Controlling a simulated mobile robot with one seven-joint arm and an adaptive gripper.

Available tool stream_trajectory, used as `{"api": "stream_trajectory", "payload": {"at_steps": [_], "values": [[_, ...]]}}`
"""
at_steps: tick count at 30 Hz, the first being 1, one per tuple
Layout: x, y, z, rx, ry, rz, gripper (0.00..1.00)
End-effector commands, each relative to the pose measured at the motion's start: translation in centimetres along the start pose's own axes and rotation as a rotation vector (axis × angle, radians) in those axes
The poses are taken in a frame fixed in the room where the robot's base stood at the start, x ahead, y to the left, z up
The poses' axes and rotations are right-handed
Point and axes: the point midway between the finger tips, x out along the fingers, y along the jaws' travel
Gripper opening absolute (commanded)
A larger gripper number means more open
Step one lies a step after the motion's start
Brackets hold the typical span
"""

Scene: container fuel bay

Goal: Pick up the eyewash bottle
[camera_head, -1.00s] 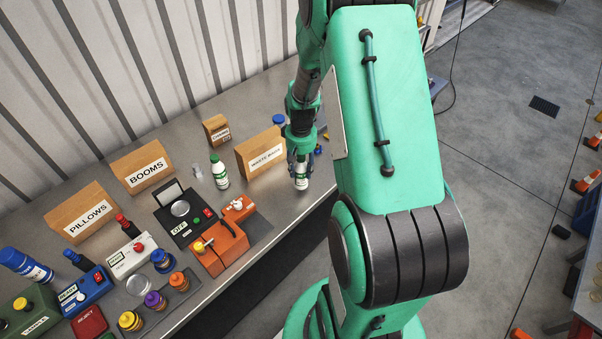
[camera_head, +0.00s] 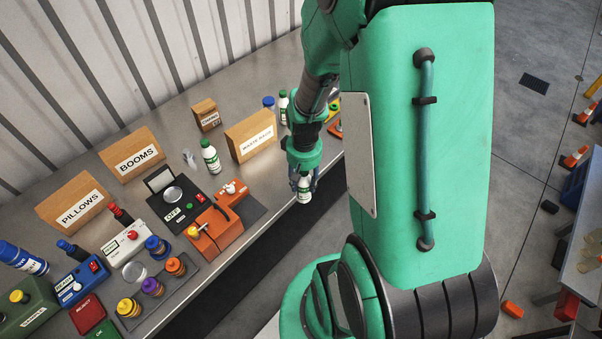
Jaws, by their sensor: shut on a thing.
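My gripper (camera_head: 304,186) is shut on a small white bottle with a green label (camera_head: 304,196), held roughly upright by its upper part. It appears at the bench's front edge in the picture; its height above the bench is hard to tell. The fingers hide its top, and its label is too small to read. Two similar white bottles with green labels stand on the bench: one left of the waste bags box (camera_head: 210,158), one behind my gripper (camera_head: 283,106). I cannot tell by label which is the eyewash bottle.
The metal bench (camera_head: 236,200) carries the waste bags box (camera_head: 251,137), booms box (camera_head: 132,156), pillows box (camera_head: 76,203), an orange device (camera_head: 216,232) and several coloured jars and switch boxes at the left. Open floor (camera_head: 520,150) lies right of my arm.

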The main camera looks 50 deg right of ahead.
Motion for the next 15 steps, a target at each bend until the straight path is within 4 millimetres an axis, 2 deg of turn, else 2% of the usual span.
{"api": "stream_trajectory", "payload": {"at_steps": [6, 15], "values": [[-0.11, -0.16, 0.77, 0.000, 0.001, 0.000, 0.06], [-0.11, -0.17, 0.79, 0.000, 0.001, 0.000, 0.06]]}}
